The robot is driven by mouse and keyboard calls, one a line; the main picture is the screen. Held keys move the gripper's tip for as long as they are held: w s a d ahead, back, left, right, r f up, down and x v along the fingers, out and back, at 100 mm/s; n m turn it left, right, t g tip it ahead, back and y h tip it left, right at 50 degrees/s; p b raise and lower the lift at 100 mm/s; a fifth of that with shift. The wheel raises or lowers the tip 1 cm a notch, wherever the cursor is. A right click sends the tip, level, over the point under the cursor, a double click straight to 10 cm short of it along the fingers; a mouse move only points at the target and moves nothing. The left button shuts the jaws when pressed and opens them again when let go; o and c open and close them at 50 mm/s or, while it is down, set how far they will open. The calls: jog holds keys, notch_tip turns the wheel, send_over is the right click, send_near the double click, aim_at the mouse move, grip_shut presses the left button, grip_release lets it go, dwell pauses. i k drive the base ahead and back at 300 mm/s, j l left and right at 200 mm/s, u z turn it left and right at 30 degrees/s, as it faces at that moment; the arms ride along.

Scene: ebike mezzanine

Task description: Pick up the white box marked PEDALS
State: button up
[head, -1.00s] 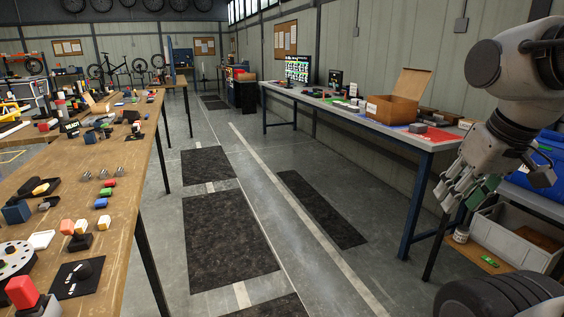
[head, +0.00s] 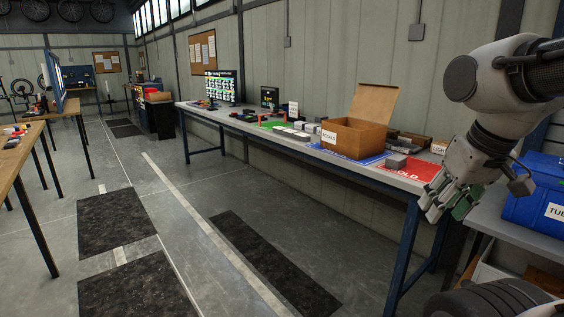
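An open brown cardboard box (head: 352,139) stands on the long bench at the right, its lid raised. A white label on its front seems to read PEDALS. Small white and grey boxes (head: 309,127) lie just left of it, their print too small to read. I cannot pick out a separate white box marked PEDALS. My gripper (head: 445,208) hangs at the right, in front of the bench's near end and well apart from the boxes. Nothing shows held in it; its finger gap is unclear.
A red mat (head: 424,172) and a white box marked LIGHT (head: 438,147) are at the bench's near end. A blue bin (head: 535,203) stands right of my gripper. The grey floor with dark mats (head: 270,262) is clear left of the bench. Wooden tables stand far left.

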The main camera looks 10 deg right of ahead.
aim_at(311, 128)
jog(key=i+j+z, duration=0.25)
jog(key=i, duration=0.15)
jog(key=i+j+z, duration=0.25)
jog(key=i+j, duration=0.15)
jog(key=i, duration=0.3)
jog(key=i+j, duration=0.2)
jog(key=i, duration=0.3)
jog(key=i+j, duration=0.15)
jog(key=i, duration=0.3)
